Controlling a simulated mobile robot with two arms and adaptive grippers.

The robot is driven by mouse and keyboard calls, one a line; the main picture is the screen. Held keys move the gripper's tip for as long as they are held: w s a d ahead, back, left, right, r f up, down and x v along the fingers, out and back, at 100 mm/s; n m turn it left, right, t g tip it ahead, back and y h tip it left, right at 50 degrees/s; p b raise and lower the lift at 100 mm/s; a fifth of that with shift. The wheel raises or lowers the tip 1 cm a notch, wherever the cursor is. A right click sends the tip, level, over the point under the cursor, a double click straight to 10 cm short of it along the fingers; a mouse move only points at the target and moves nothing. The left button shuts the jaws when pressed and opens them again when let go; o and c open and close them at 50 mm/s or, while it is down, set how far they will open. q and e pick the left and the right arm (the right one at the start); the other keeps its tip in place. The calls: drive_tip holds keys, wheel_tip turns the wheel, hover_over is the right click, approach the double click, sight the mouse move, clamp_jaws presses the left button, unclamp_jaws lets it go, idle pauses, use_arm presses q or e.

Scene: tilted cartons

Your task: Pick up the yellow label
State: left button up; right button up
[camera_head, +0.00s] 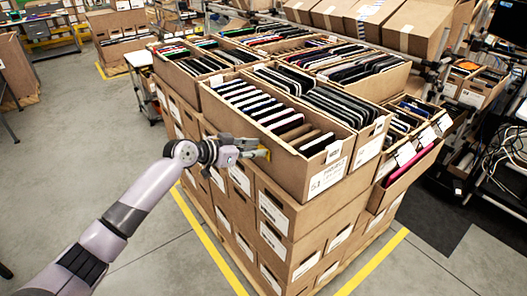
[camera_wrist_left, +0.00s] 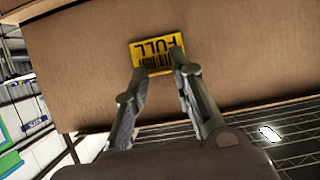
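The yellow label (camera_wrist_left: 158,53) has black print reading "FULL", upside down in the left wrist view. It lies against the side of a brown carton (camera_wrist_left: 90,60). In the head view a small yellow patch (camera_head: 264,152) shows at the tip of my left gripper (camera_head: 250,151), by the long side of the front carton (camera_head: 220,112). In the wrist view the two fingers of my left gripper (camera_wrist_left: 161,78) are apart, with their tips over the lower edge of the label. Whether they touch it I cannot tell. My right gripper is not in view.
Several open cartons packed with thin, flat items stand on a stack of closed cartons (camera_head: 285,240). Closed cartons (camera_head: 410,25) stand behind at the top right. Yellow floor lines (camera_head: 208,240) run around the stack. The grey floor (camera_head: 70,150) at left is clear.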

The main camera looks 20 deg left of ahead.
use_arm(q)
drive_tip(key=shift+c, duration=1)
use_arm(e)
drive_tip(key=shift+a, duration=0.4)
use_arm(q)
drive_tip(key=shift+r+b, duration=0.2)
drive_tip(key=shift+b, duration=0.2)
wheel_tip(320, 180, up, 6)
drive_tip(key=shift+s+a+r+b, duration=0.1)
drive_tip(key=shift+s+b, duration=0.05)
drive_tip(key=shift+b, duration=0.85)
clamp_jaws()
drive_tip(key=s+a+b, duration=0.7)
drive_tip(key=s+a, duration=0.5)
drive_tip(key=s, duration=0.3)
drive_tip(key=shift+s+r, duration=0.25)
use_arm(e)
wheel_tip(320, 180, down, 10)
